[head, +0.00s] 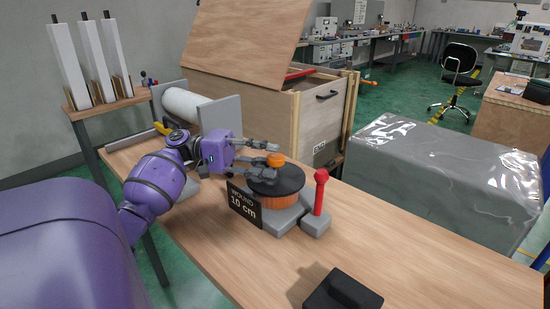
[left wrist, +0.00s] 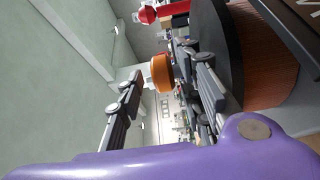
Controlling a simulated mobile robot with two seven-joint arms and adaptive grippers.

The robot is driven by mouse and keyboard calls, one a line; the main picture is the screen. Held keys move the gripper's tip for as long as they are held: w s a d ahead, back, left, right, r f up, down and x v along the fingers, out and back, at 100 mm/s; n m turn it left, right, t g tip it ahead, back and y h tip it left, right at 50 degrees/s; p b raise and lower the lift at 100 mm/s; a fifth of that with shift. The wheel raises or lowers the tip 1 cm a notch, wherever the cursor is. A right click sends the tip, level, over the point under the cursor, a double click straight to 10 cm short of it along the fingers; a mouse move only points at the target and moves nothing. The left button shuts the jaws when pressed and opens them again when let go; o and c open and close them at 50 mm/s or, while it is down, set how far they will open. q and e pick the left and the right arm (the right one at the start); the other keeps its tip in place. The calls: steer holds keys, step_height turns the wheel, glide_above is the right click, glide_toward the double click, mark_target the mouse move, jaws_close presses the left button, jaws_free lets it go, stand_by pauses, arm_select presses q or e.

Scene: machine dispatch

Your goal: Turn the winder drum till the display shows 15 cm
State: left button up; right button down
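The winder drum (head: 266,195) stands on a grey base on the bench. It has an orange ribbed side, a black top disc (head: 289,182) and an orange knob (head: 275,160) set off-centre on top. The black display (head: 243,204) in front of it reads "WOUND 10 cm". My left gripper (head: 267,159) is open at the drum's top, its fingers on either side of the knob. In the left wrist view the knob (left wrist: 162,72) shows between the spread fingers, near their tips; I cannot tell whether either finger touches it. My right gripper is not in view.
A red-handled lever (head: 320,192) on a grey block stands right of the drum. A black block (head: 342,291) lies at the bench's near edge. A white roll (head: 186,105) and an open wooden crate (head: 322,118) are behind. The bench's right part is clear.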

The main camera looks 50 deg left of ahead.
arm_select(q)
steer(key=v, duration=0.9)
steer(key=shift+a, duration=0.35)
steer(key=shift+s, duration=0.15)
